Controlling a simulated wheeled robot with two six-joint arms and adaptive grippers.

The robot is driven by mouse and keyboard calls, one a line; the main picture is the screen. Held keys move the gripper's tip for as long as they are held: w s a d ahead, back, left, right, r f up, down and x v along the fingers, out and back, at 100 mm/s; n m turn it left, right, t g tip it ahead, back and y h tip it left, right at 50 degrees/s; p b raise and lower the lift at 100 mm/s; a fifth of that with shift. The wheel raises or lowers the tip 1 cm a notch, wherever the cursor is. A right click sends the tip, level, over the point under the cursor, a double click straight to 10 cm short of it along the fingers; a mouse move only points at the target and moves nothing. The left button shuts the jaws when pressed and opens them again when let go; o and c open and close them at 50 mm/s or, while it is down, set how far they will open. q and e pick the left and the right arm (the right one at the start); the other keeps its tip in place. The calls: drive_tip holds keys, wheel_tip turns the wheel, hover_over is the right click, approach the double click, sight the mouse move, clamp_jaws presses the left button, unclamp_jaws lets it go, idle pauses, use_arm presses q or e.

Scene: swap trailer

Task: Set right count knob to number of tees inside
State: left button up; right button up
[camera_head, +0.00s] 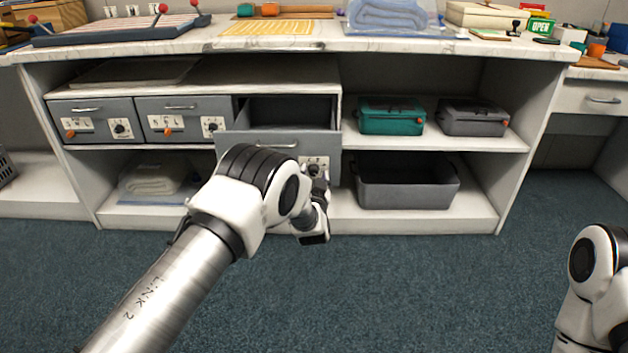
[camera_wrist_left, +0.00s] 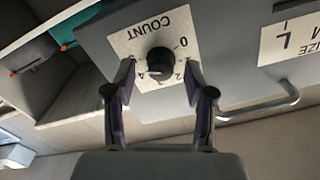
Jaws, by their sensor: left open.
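The rightmost drawer (camera_head: 262,142) of three grey drawers is pulled out. Its dark inside (camera_head: 290,110) shows no tees that I can make out. On its front, a black count knob (camera_wrist_left: 160,62) sits on a white plate (camera_wrist_left: 128,42) marked COUNT, upside down in the left wrist view, with 0, 2 and 4 readable. I cannot tell the knob's exact setting. My left gripper (camera_wrist_left: 158,84) is open, its fingers on either side of the knob and apart from it. In the head view the left gripper (camera_head: 316,205) is at the drawer front, partly hiding the plate.
Two shut drawers (camera_head: 98,108) (camera_head: 180,105) are to the left. A green case (camera_head: 390,115), a grey case (camera_head: 472,118) and a grey bin (camera_head: 407,190) are on shelves to the right. A size plate (camera_wrist_left: 290,38) and drawer handle (camera_wrist_left: 262,108) are beside the knob. The carpet in front is clear.

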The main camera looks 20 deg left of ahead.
use_arm(q)
clamp_jaws()
drive_tip(key=shift+n, duration=0.3)
drive_tip(key=n+p, duration=0.1)
drive_tip(key=n, duration=0.2)
drive_tip(key=shift+r+n+p, duration=0.1)
drive_tip(key=shift+n+p, duration=0.2)
drive_tip(key=shift+p, duration=0.05)
drive_tip(key=n+p, duration=0.1)
drive_tip(key=n, duration=0.3)
drive_tip(key=shift+s+a+n, duration=0.1)
drive_tip(key=shift+n, duration=0.2)
drive_tip(key=n+p, duration=0.1)
drive_tip(key=n, duration=0.3)
drive_tip(key=shift+n, duration=0.3)
drive_tip(key=n, duration=0.4)
drive_tip(key=shift+a+f+p, duration=0.1)
drive_tip(key=shift+f+p, duration=0.1)
drive_tip(key=shift+p, duration=0.1)
drive_tip(key=shift+n, duration=0.3)
